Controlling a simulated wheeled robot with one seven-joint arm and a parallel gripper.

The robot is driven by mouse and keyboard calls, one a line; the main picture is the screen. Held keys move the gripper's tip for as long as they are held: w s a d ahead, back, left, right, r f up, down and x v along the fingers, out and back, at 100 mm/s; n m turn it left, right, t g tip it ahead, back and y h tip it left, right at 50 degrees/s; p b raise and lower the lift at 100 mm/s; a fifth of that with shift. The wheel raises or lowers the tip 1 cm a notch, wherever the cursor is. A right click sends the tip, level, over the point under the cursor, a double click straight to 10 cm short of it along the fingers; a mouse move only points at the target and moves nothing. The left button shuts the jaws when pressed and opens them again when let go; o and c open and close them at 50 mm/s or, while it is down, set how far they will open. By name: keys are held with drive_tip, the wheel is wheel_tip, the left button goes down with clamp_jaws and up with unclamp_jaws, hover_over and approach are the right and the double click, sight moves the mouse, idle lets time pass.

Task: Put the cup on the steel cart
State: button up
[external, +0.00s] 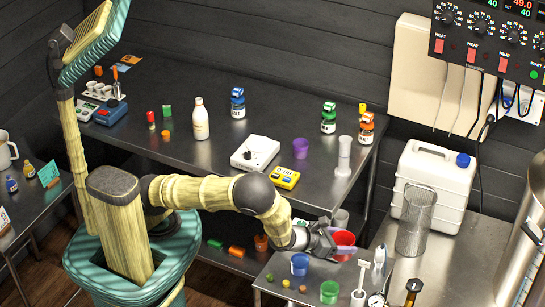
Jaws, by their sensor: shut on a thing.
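A red cup (345,238) is at the end of my arm, in the lower middle of the external view. My gripper (335,243) is shut on it, with one finger showing along its near side. The cup looks upright, over the back part of the small steel cart (316,277). Whether its base touches the cart top or hangs just above it cannot be told, as my gripper hides its lower part.
A blue cup (300,264) and a green cup (329,292) stand on the cart, with small balls and a white-handled tool nearby. A mesh cylinder (416,222) stands right on the counter. The long table (190,170) behind holds bottles, a scale and a purple cup (300,148).

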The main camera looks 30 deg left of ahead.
hover_over(338, 276)
drive_tip(key=shift+d+f+p, duration=0.1)
drive_tip(key=shift+f+p, duration=0.2)
drive_tip(key=shift+f, duration=2.6)
drive_tip(key=shift+f+p, duration=0.3)
drive_tip(key=shift+f, duration=1.75)
drive_tip(key=shift+f, duration=0.2)
drive_tip(key=o, duration=0.7)
drive_tip(key=shift+o, duration=0.2)
drive_tip(key=shift+r, duration=0.1)
